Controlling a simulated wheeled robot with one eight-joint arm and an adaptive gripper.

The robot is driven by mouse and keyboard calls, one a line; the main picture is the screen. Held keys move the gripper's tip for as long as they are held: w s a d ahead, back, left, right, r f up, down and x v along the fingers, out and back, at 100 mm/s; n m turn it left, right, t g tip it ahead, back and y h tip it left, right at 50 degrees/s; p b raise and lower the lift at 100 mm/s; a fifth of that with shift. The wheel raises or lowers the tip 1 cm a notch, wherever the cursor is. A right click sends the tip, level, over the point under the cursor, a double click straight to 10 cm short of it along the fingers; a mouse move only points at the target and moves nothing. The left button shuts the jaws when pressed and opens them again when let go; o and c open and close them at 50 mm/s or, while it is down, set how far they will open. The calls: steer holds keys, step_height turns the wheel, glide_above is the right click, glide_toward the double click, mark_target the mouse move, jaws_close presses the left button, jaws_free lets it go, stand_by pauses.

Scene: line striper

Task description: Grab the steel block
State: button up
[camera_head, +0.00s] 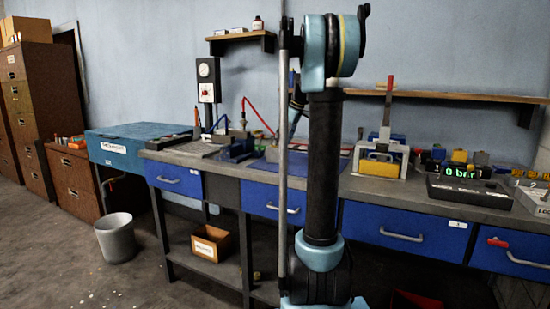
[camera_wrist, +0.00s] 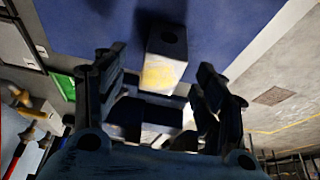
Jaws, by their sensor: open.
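In the wrist view a grey block (camera_wrist: 164,70), seemingly the steel block, has a dark round hole in one end and a pale yellowish lit face. It is at the blue surface (camera_wrist: 240,20). My gripper (camera_wrist: 161,60) is open, with one finger to the left and one to the right of the block in the picture. The block appears between or just beyond the fingertips; I see no contact, and the depth is hard to tell. In the head view my arm hides the block and gripper.
The workbench (camera_head: 463,197) carries a blue mat (camera_head: 334,166), a yellow-and-grey press (camera_head: 381,160) with a red-handled lever, and a dark tray (camera_head: 468,190) with a green display at right. Blue drawers line its front. A bin (camera_head: 116,240) stands on the floor.

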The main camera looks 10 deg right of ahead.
mark_target(275, 154)
steer(key=shift+a+x, duration=0.15)
steer(key=shift+x, duration=1.75)
steer(key=shift+a+x, duration=0.1)
steer(key=shift+x, duration=1.8)
steer(key=shift+s, duration=0.1)
steer(key=shift+r, duration=0.1)
jaws_close()
